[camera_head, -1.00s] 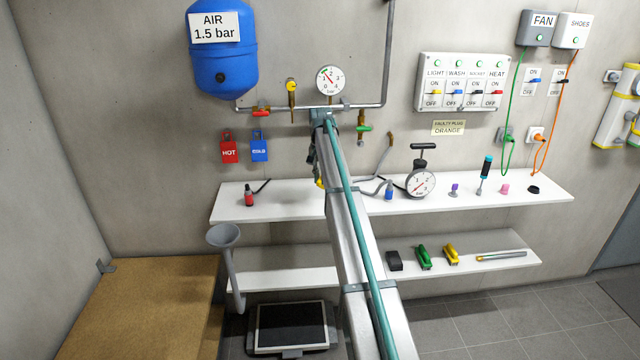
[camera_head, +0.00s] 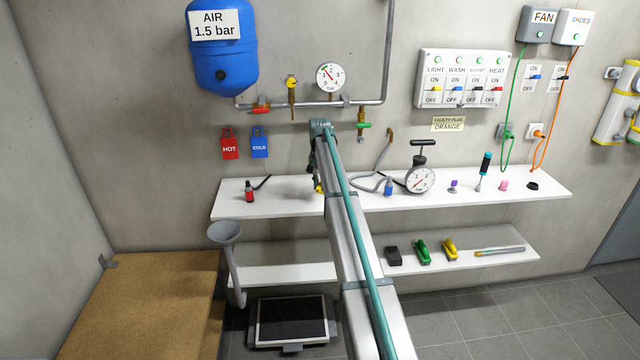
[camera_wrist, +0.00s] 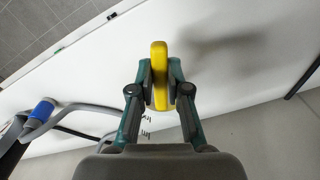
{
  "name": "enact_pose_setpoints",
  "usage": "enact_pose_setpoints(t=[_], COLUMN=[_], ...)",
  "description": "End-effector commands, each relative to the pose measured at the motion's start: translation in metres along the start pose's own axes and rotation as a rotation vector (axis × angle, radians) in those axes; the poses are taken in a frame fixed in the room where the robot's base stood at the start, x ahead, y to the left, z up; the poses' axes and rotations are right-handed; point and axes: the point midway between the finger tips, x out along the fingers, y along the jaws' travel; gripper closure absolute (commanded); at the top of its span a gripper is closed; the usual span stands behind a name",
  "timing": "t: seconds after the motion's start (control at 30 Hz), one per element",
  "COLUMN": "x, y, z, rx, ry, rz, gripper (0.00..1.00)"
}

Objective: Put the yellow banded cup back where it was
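My gripper (camera_wrist: 160,88) is shut on a yellow piece (camera_wrist: 159,62), which I take for the yellow banded cup. It shows as a narrow, round-ended yellow shape between the fingertips; no band can be made out. In the head view a small patch of this yellow cup (camera_head: 319,188) shows at the left of my arm, over the upper white shelf (camera_head: 285,205). My gripper there is mostly hidden by the arm. A blurred shadow lies on the shelf beside the cup in the wrist view. I cannot tell whether the cup touches the shelf.
On the upper shelf stand a red bottle (camera_head: 249,191) at left, a blue-banded piece (camera_head: 388,187) with a grey hose (camera_head: 371,182), and a gauge pump (camera_head: 420,180) at right. Pipes and a green-handled valve (camera_head: 361,124) are on the wall behind. Bare shelf lies left of my arm.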

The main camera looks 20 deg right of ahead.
Motion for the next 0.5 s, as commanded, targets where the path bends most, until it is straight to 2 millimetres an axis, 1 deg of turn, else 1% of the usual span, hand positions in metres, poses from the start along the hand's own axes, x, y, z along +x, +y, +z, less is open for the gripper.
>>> enact_pose_setpoints(t=[0.03, 0.1, 0.13, 0.4, 0.5], x=[0.0, 0.0, 0.0, -0.0005, -0.004], y=[0.0, 0.0, 0.0, 0.0, -0.0001], z=[0.0, 0.0, 0.0, 0.0, -0.0002], rx=[0.0, 0.0, 0.0, 0.0, 0.0], ry=[0.0, 0.0, 0.0, 0.0, 0.0], rz=[0.0, 0.0, 0.0, 0.0, 0.0], gripper=[0.75, 0.63, 0.59, 0.59, 0.59])
